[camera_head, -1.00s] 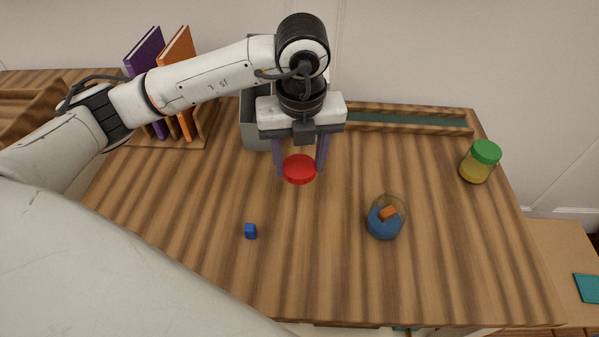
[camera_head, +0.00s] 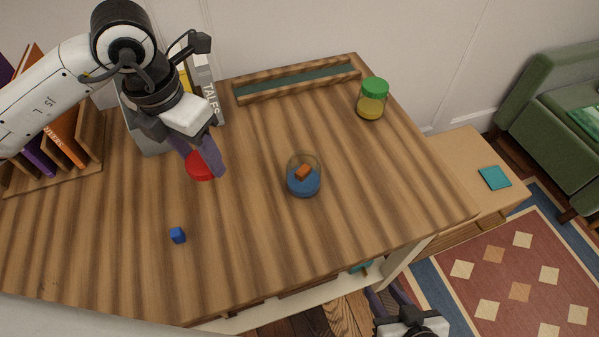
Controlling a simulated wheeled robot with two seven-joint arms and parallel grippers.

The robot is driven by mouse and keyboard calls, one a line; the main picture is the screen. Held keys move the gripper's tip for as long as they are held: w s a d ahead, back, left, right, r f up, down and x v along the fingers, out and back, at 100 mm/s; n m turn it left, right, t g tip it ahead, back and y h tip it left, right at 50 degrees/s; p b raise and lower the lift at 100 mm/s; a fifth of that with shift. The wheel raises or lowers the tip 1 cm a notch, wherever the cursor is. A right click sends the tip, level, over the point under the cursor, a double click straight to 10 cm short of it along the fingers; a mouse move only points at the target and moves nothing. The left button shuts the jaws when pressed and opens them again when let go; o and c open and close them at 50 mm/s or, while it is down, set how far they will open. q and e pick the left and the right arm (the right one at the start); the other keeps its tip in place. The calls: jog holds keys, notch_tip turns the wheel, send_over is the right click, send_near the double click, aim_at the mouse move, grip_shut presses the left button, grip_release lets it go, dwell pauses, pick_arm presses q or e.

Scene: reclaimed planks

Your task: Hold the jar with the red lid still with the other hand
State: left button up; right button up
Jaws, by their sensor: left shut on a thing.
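A red lid (camera_head: 199,168) is between the fingers of my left gripper (camera_head: 205,164), which is shut on it over the left part of the wooden tabletop. No jar body shows under this lid. A clear glass jar (camera_head: 303,178) with no lid on it stands upright mid-table, right of my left gripper. It has blue contents and an orange block (camera_head: 303,172) inside. My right gripper (camera_head: 383,290) is low in the view, beyond the table's front edge, with its fingers apart and empty. It is well away from the glass jar.
A jar with a green lid (camera_head: 372,100) stands at the back right, near a shallow wooden tray (camera_head: 298,82). A small blue cube (camera_head: 177,235) lies front left. Books in a rack (camera_head: 62,165) and a grey box (camera_head: 150,138) stand left. The tabletop around the glass jar is clear.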

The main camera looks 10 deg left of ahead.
pick_arm(q)
jog(key=m, duration=0.2)
jog(key=s+m, duration=0.1)
jog(key=m, duration=0.4)
jog(key=shift+s+d+r+m+g+h, duration=0.2)
jog(key=shift+m+g+h, duration=0.1)
jog(key=shift+m, duration=0.1)
jog(key=m, duration=0.4)
jog(key=shift+s+r+m+g, duration=0.15)
jog(key=shift+s+m+g, duration=0.15)
jog(key=shift+m, duration=0.1)
jog(key=m, duration=0.2)
jog(key=shift+s+m, duration=0.25)
jog(key=shift+m, duration=0.15)
jog(key=s+m, duration=0.1)
jog(key=m, duration=0.4)
jog(key=m+g, duration=0.1)
jog(key=m, duration=0.4)
jog(key=s+r+m+y, duration=0.1)
jog(key=m, duration=0.5)
jog(key=shift+s+d, duration=0.15)
jog(key=shift+s, duration=0.15)
jog(key=shift+d, duration=0.1)
